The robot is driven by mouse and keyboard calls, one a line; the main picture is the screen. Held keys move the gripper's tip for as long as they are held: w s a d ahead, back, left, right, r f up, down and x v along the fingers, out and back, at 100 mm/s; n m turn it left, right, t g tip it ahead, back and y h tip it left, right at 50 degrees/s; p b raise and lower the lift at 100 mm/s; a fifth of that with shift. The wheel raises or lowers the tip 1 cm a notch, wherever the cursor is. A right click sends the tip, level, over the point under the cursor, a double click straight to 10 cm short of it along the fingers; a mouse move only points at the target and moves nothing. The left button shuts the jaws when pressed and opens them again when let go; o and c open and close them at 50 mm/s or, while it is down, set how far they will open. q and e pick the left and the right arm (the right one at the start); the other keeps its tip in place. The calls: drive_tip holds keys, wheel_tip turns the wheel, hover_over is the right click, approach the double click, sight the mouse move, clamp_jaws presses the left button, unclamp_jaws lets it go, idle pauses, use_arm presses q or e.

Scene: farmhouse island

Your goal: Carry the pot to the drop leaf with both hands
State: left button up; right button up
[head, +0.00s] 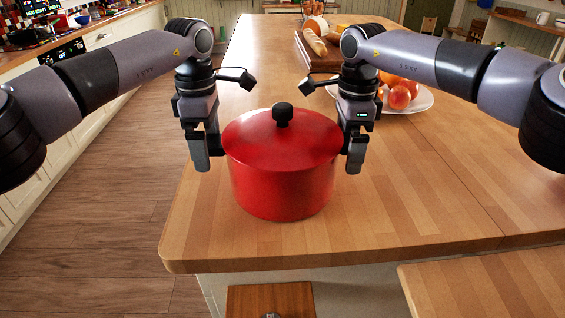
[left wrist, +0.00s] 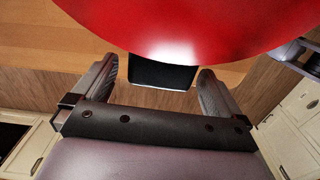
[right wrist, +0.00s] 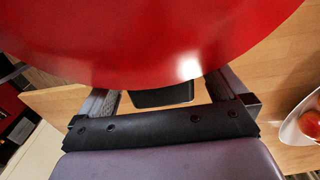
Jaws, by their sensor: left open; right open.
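The red pot (head: 282,185) stands upright on the wooden island top, its lid with a black knob (head: 282,115) on. My left gripper (head: 200,150) points down at the pot's left side. In the left wrist view its open fingers stand either side of a black side handle (left wrist: 162,75). My right gripper (head: 355,152) points down at the right side. In the right wrist view its open fingers flank the other black handle (right wrist: 162,96). A separate wooden leaf (head: 490,285) at the front right looks like the drop leaf; its visible part is empty.
The island top (head: 420,190) is clear around the pot's front and right. A plate of fruit (head: 400,98) stands behind my right gripper, and a board with bread (head: 318,50) lies further back. A small wooden panel (head: 270,300) shows below the front edge. Floor lies left.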

use_arm(q)
drive_tip(key=shift+f, duration=0.25)
use_arm(e)
drive_tip(key=shift+f, duration=0.25)
use_arm(q)
clamp_jaws()
use_arm(e)
clamp_jaws()
use_arm(q)
drive_tip(key=shift+w+r, duration=0.15)
drive_tip(key=shift+r, duration=0.05)
use_arm(e)
drive_tip(key=shift+w+r, duration=0.15)
drive_tip(key=shift+r, duration=0.05)
use_arm(q)
drive_tip(key=shift+r, duration=0.1)
drive_tip(key=shift+r, duration=0.1)
use_arm(e)
drive_tip(key=shift+r, duration=0.15)
